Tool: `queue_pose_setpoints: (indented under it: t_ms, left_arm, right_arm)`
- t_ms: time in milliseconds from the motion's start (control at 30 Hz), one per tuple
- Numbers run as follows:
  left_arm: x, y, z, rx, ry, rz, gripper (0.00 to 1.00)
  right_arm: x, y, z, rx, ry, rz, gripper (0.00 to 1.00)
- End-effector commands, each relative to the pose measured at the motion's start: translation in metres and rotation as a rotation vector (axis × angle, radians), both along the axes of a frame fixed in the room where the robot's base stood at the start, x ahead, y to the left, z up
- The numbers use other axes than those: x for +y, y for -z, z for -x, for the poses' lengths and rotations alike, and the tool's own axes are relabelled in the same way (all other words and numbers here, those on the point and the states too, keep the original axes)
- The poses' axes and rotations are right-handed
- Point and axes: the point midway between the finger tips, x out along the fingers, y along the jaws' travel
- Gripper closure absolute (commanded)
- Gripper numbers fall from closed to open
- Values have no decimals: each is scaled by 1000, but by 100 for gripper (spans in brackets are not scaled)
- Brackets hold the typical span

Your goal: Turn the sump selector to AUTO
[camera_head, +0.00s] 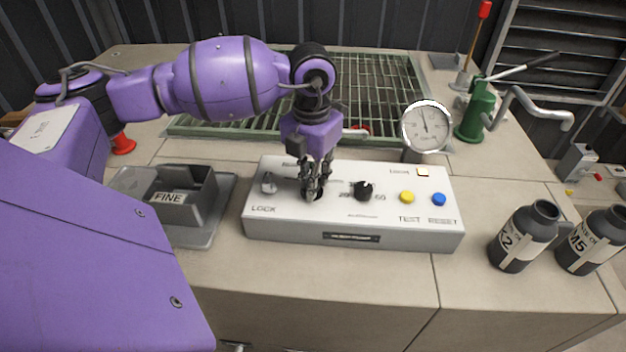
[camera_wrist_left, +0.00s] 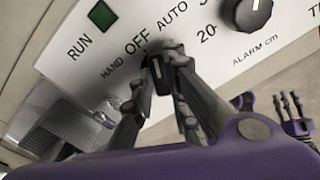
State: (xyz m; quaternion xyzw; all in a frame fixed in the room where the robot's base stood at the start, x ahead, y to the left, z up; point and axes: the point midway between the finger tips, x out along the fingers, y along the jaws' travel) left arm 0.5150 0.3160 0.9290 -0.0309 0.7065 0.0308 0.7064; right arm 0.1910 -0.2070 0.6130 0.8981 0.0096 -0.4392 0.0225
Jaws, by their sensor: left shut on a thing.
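The white control box (camera_head: 410,229) stands on the bench in the head view. My left gripper (camera_head: 315,194) points down at its left part and is shut on the sump selector, a black knob that it mostly hides there. In the left wrist view the selector (camera_wrist_left: 160,75) sits between the dark fingers of the left gripper (camera_wrist_left: 165,78). The white line on the knob points roughly at OFF; HAND is printed left of OFF and AUTO right of it. What seems to be my right gripper (camera_wrist_left: 289,104) shows small at the right edge of that view.
A second black knob (camera_head: 363,190), a yellow button (camera_head: 407,198) and a blue button (camera_head: 439,199) are on the box. A grey tray (camera_head: 205,235) stands left. A gauge (camera_head: 427,127) stands behind. Dark bottles (camera_head: 522,240) (camera_head: 592,243) stand right.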

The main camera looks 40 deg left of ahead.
Motion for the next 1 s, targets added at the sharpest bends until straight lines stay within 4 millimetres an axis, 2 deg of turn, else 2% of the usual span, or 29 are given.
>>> queue_pose_setpoints:
  t_ms: [500,1000]
  left_arm:
    - [0,1,0,0,432,-1,100]
    - [0,-1,-1,-2,596,-1,100]
  right_arm:
    - [1,19,3,13,-6,3,60]
    - [1,24,2,13,-8,2,60]
